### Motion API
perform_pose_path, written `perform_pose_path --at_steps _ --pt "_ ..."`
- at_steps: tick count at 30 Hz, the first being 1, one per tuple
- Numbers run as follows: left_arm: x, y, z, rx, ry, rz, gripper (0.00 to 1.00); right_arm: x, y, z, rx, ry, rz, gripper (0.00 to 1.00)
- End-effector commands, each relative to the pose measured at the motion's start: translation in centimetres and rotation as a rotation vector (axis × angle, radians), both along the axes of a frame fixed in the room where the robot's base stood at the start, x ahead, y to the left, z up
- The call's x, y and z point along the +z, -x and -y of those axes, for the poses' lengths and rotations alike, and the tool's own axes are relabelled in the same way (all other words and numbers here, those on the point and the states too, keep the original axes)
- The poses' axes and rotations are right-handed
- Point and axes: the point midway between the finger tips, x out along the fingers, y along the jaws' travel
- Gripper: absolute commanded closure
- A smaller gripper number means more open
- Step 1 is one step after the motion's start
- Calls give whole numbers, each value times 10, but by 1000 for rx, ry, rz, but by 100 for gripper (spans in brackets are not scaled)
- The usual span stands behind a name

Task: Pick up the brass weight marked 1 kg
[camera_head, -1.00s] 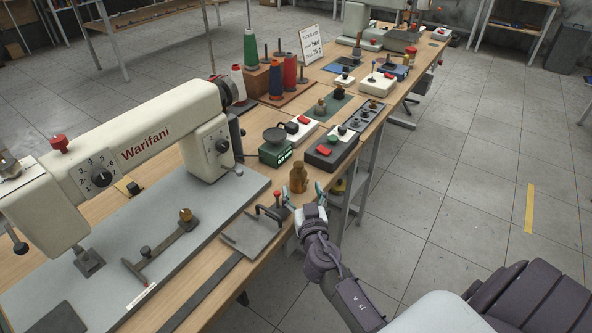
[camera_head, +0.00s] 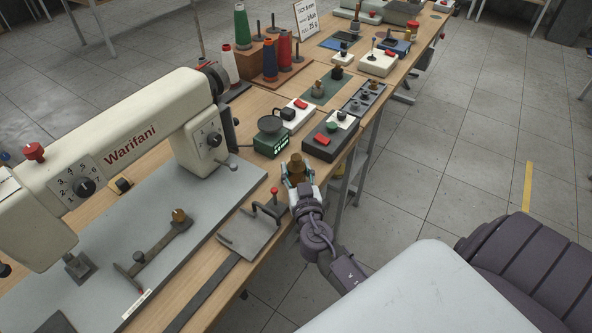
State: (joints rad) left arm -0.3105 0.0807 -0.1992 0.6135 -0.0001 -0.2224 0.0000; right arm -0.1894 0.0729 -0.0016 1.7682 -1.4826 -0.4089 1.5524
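The brass weight (camera_head: 295,167) is a small knobbed cylinder near the right edge of the workbench, just in front of the green scale. Its marking is too small to read. My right gripper (camera_head: 298,175) is at the weight, with its fingers on either side of it. The gripper hides the weight's lower part, and I cannot tell whether the fingers press on it. My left gripper is not in view.
The green scale (camera_head: 271,144) with a dark pan stands just behind the weight. A dark box with a red switch (camera_head: 331,143) is to the right. A grey plate with a red-knobbed lever (camera_head: 249,235) lies in front. The sewing machine (camera_head: 127,150) fills the left.

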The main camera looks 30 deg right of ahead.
Motion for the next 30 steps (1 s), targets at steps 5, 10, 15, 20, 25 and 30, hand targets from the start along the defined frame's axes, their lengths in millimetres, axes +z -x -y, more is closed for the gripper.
perform_pose_path --at_steps 5,10,15,20,25,30 --pt "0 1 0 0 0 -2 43 0 0 0 0 0 0 88" --pt "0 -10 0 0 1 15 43 0 0 0 0 0 0 100" --pt "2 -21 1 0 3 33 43 4 -1 0 0 2 7 100" --pt "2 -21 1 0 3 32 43 5 -1 0 0 2 7 100" --pt "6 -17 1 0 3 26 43 14 -1 0 0 1 8 100" --pt "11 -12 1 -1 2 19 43 30 -1 0 1 2 9 100"
